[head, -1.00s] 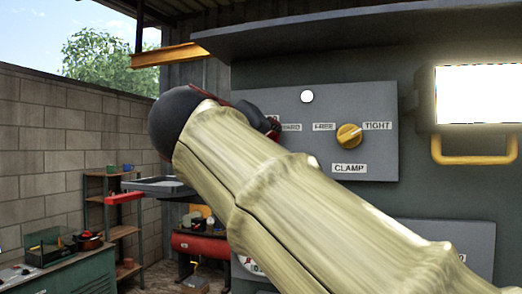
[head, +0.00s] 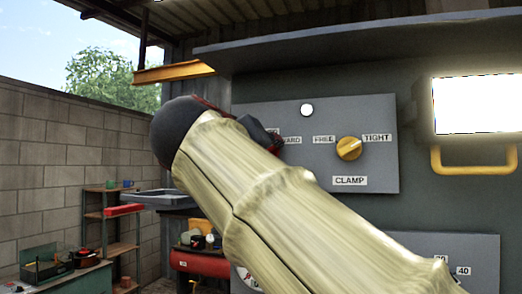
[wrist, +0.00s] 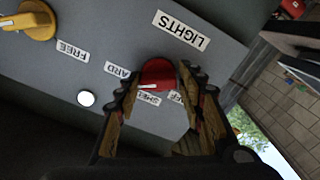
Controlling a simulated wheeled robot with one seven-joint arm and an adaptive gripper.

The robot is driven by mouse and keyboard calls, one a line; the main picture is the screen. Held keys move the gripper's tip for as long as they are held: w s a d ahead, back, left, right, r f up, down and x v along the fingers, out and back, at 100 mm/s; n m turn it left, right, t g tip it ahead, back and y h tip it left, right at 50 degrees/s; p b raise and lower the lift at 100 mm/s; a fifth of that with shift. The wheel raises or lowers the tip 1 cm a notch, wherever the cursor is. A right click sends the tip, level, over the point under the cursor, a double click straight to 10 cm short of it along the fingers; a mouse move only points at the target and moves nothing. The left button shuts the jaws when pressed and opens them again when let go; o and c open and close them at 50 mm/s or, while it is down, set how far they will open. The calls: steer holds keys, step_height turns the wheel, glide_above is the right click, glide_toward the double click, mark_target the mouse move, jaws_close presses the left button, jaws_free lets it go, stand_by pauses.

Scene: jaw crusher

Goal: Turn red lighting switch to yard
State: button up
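The red lighting switch (wrist: 158,74) is a round knob on the grey panel in the wrist view. Its white pointer mark is at the lower left of the knob, near the label that seems to read SHED (wrist: 148,98). The partly covered YARD label (wrist: 117,70) is left of the knob, and the LIGHTS label (wrist: 181,29) is above it. My gripper (wrist: 160,78) is open, with one finger on each side of the knob; contact is not clear. In the head view my arm hides the switch, and the YARD label (head: 290,140) shows beside my gripper.
A yellow CLAMP knob (head: 348,148) and a white round button (head: 307,110) share the panel (head: 350,112). A lit lamp with a yellow handle (head: 472,170) is at the right. A shelf-like ledge (head: 350,40) overhangs the panel.

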steer(key=o, duration=0.3)
steer(key=shift+s+r, duration=0.1)
steer(key=v, duration=1.2)
stand_by(0.4)
